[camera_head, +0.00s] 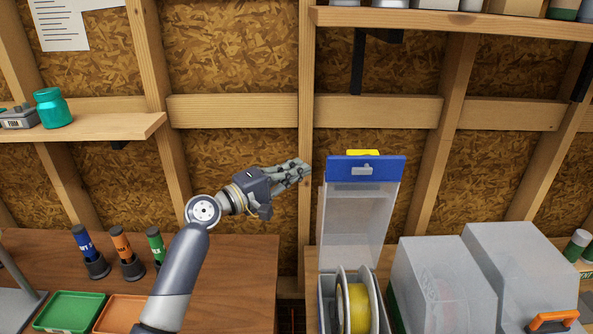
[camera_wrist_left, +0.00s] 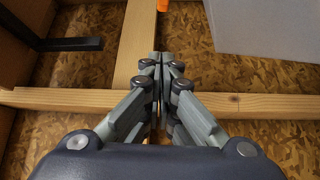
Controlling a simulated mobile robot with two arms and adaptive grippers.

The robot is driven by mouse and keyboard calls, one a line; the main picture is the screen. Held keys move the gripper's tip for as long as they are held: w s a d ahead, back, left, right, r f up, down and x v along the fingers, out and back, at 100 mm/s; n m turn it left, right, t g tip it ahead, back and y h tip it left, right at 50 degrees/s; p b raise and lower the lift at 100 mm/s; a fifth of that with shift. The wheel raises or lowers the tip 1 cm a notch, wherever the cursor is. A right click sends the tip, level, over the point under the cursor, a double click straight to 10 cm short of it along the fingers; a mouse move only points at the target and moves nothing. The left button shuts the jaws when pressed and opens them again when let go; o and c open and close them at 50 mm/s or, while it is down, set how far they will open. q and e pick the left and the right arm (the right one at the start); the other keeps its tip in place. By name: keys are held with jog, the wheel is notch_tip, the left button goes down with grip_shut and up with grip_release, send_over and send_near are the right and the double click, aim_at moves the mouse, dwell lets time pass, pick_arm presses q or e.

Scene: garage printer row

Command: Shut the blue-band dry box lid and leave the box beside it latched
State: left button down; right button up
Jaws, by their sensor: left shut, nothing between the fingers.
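The blue-band dry box (camera_head: 326,305) stands at the bottom centre with its clear lid (camera_head: 352,220) standing up open. The lid has a blue band (camera_head: 338,168) and a grey latch along its top edge. A yellow spool (camera_head: 355,308) sits inside the box. The box beside it (camera_head: 446,285), to the right, is closed and cloudy clear; its latch is not clearly visible. My left gripper (camera_head: 304,171) is shut and empty, just left of the lid's top edge, apart from it. It also shows in the left wrist view (camera_wrist_left: 157,75). My right gripper is not in view.
Another clear box (camera_head: 525,270) with an orange latch (camera_head: 554,319) stands at the right. Several capped tubes (camera_head: 122,246), a green tray (camera_head: 68,311) and an orange tray (camera_head: 118,313) are on the left bench. A shelf (camera_head: 430,19) overhangs the boxes. A gap separates the benches.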

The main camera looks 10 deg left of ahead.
pick_arm(q)
jog(key=p+x, duration=0.2)
jog(key=x, duration=0.6)
jog(key=s+p, duration=0.2)
jog(key=s, duration=0.1)
jog(key=s+p, duration=0.1)
jog(key=shift+s+d+f, duration=0.2)
jog(key=shift+s+f, duration=0.05)
jog(key=shift+s, duration=0.05)
